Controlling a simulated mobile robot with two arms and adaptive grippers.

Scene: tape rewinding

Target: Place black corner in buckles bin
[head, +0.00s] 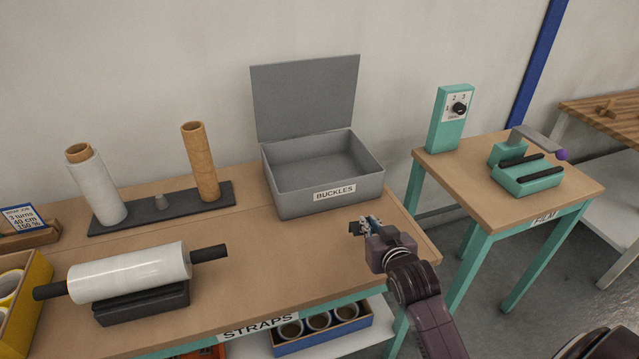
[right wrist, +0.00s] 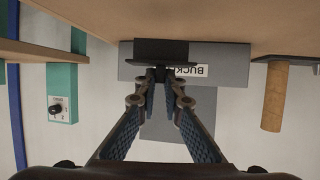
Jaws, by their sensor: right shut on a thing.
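The buckles bin (head: 290,203) is a grey box with its lid (head: 305,95) raised at the back and a BUCKLES label in front. It looks empty inside. My right gripper (head: 367,225) is in front of the bin's right part, outside it, near the table's right end. It is shut on the black corner (head: 354,228), a small dark piece mostly hidden by the fingers in the head view. In the right wrist view, the black corner (right wrist: 165,48) spans the fingertips (right wrist: 160,73), with the upside-down bin (right wrist: 232,68) behind it. My left gripper is not in view.
Left of the bin stand a brown cardboard tube (head: 201,165) and a white film roll (head: 93,185) on a dark base. A white roll (head: 130,272) lies on a black stand. A teal side table (head: 560,190) carries a control box (head: 450,125). The tabletop before the bin is clear.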

